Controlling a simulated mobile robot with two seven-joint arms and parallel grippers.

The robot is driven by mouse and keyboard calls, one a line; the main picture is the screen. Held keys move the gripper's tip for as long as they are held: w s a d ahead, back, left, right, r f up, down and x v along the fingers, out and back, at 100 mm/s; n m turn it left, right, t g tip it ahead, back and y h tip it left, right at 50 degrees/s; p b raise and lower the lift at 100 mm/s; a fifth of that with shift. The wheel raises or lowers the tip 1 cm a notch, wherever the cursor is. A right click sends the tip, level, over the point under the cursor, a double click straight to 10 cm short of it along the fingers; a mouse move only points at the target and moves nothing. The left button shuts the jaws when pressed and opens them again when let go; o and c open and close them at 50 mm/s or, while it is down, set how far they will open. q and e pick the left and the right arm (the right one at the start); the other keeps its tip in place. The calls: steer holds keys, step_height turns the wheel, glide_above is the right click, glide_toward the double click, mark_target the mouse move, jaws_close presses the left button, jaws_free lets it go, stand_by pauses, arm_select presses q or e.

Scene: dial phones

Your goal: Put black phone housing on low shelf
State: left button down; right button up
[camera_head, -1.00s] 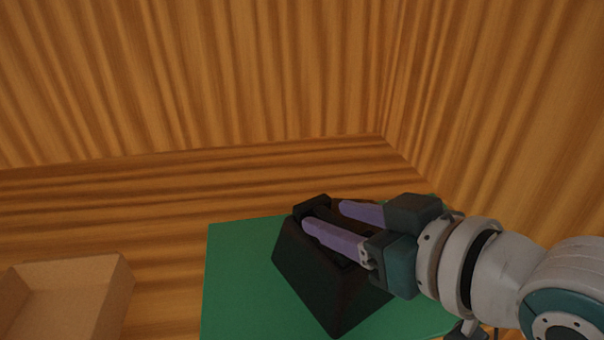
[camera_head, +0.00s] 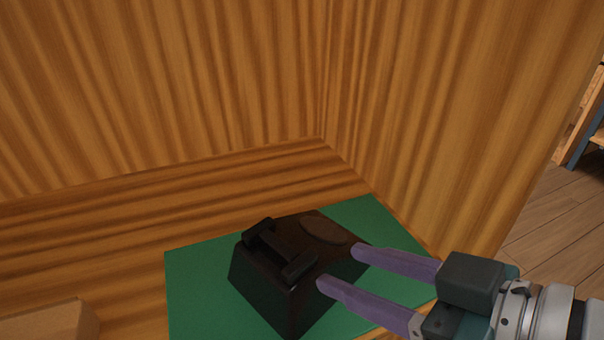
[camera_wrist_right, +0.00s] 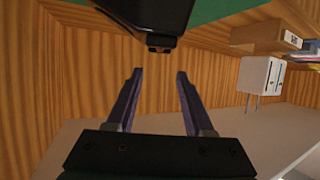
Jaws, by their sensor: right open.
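The black phone housing (camera_head: 290,285) stands on a green mat (camera_head: 195,295) on the wooden surface, with a cradle on its top and a dark oval on its sloped face. My right gripper (camera_head: 337,268) is open, with purple fingers pointing left towards the housing, at its right side in the head view. In the right wrist view the fingers (camera_wrist_right: 158,75) are apart with nothing between them, and the dark housing (camera_wrist_right: 130,12) is beyond the tips at the top. My left gripper is not in view. No low shelf can be made out for sure.
A cardboard box (camera_head: 50,322) is at the lower left. Wooden walls (camera_head: 420,110) rise behind and to the right of the mat. A white cabinet-like object (camera_wrist_right: 260,77) and a brown box (camera_wrist_right: 265,37) show at the right in the wrist view.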

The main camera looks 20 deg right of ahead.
steer(key=s+d+f+m+g+h, duration=0.1)
steer(key=s+d+g+h, duration=0.1)
steer(key=s+g, duration=0.2)
steer(key=s+d+f+m+g+h, duration=0.1)
steer(key=s+d+g+h, duration=0.1)
steer(key=s, duration=0.6)
steer(key=g+h, duration=0.1)
steer(key=g, duration=0.1)
steer(key=shift+s+f+m+g, duration=0.15)
steer(key=shift+m+g, duration=0.15)
steer(key=shift+m, duration=0.1)
steer(key=shift+d, duration=0.1)
step_height(320, 180, up, 92)
steer(key=p, duration=9.1)
steer(key=shift+f+p, duration=0.15)
steer(key=shift+p, duration=0.15)
